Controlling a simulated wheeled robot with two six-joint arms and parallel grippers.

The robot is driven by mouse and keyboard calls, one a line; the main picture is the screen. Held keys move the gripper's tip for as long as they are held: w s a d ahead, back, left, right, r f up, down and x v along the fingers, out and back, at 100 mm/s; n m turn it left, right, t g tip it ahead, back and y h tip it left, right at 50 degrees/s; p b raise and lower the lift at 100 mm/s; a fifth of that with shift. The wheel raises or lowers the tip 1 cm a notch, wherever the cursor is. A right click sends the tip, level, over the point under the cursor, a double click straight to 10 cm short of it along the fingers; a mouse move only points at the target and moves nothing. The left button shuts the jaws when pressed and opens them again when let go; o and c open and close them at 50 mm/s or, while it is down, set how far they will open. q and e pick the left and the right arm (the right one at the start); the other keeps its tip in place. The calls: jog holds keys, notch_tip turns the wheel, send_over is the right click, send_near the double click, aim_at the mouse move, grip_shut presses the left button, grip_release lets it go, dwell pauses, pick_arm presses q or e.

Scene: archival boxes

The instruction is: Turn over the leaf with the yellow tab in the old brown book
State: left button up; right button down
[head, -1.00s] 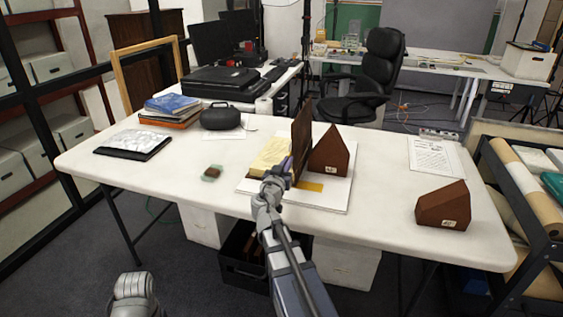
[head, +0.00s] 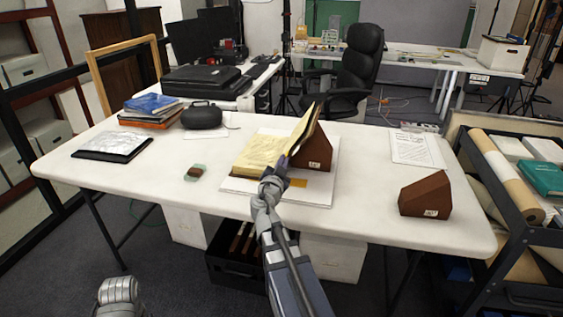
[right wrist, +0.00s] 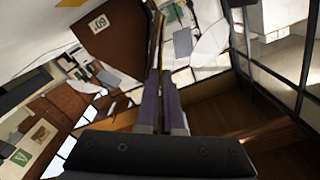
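The old brown book (head: 262,152) lies on a white board, its yellowish page block flat on the left. Its brown cover (head: 313,122) stands up and tilts right towards a brown wedge (head: 319,152), with its yellowish inner face (head: 300,133) showing. I cannot tell whether they touch. My right gripper (head: 287,160) is at the cover's near edge. In the right wrist view its fingers (right wrist: 160,95) are close together on a thin brown edge (right wrist: 157,42), apparently the cover. No yellow tab can be made out. Only part of my left arm (head: 120,295) shows; its gripper is not visible.
The board (head: 240,187) has an orange-yellow patch. A second brown wedge (head: 425,195) stands at the right. A small green-and-brown item (head: 195,172), a black tray (head: 110,146) and stacked books (head: 150,110) are left. The table's front left is clear.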

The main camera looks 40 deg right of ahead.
dwell(0.4)
jog(key=c, duration=1.1)
grip_release()
jog(key=shift+o, duration=0.2)
jog(key=shift+r, duration=0.15)
notch_tip(320, 180, up, 10)
jog(key=p, duration=1)
jog(key=shift+f, duration=0.2)
